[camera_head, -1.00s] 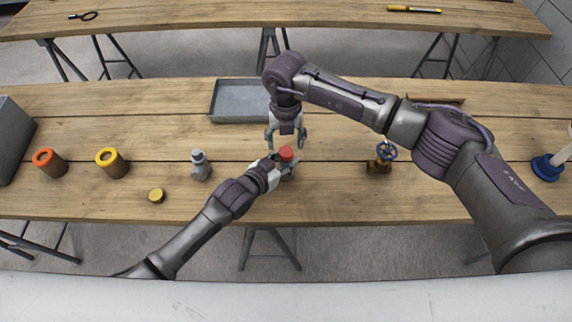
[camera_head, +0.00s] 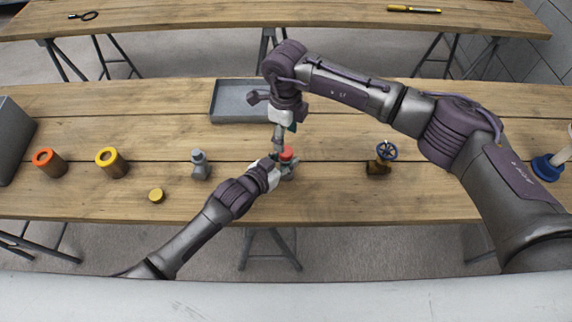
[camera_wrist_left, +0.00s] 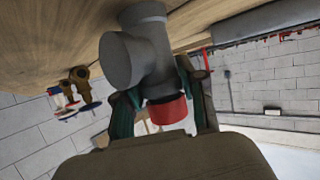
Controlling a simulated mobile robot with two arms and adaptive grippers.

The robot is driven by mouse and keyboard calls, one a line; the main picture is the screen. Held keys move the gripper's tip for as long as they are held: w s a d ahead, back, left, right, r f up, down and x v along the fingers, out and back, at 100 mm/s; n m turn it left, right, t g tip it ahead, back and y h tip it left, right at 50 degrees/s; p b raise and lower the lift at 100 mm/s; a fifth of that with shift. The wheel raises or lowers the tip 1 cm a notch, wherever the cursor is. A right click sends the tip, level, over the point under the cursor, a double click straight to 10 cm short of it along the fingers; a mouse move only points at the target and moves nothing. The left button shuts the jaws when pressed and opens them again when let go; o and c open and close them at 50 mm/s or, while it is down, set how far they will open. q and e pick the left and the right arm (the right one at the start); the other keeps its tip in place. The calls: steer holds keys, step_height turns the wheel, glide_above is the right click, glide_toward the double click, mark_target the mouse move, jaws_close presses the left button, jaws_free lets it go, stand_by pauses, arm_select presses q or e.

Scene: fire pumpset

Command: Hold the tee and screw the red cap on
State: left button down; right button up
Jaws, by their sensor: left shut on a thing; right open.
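The grey tee (camera_wrist_left: 136,60) stands on the bench in front of me; in the head view it is mostly hidden by my left gripper (camera_head: 279,170). That gripper is shut on the tee, with one finger on each side in the left wrist view. The red cap (camera_head: 286,153) sits at the tee's upper opening; in the left wrist view the cap (camera_wrist_left: 167,110) meets the tee's end. How far it is threaded I cannot tell. My right gripper (camera_head: 281,148) points down, open, just above and beside the cap. Its fingers are seen nearly edge-on, and contact is unclear.
A grey tray (camera_head: 228,116) lies behind. To the left are a grey fitting (camera_head: 200,168), a yellow disc (camera_head: 156,196), and yellow-topped (camera_head: 114,164) and orange-topped (camera_head: 50,165) cylinders. A blue-wheeled valve (camera_head: 379,165) and a plunger (camera_head: 547,167) are to the right.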

mark_target(286, 151)
steer(key=n, duration=0.4)
steer(key=r+n, duration=0.1)
steer(key=n, duration=0.1)
steer(key=shift+n, duration=0.4)
steer(key=n, duration=0.3)
steer(key=shift+r+n, duration=0.2)
steer(key=shift+n, duration=0.1)
steer(key=n, duration=0.4)
steer(key=shift+r, duration=0.25)
steer(key=shift+f, duration=0.15)
steer(key=shift+f, duration=3.9)
jaws_close()
steer(key=shift+o, duration=0.4)
jaws_free()
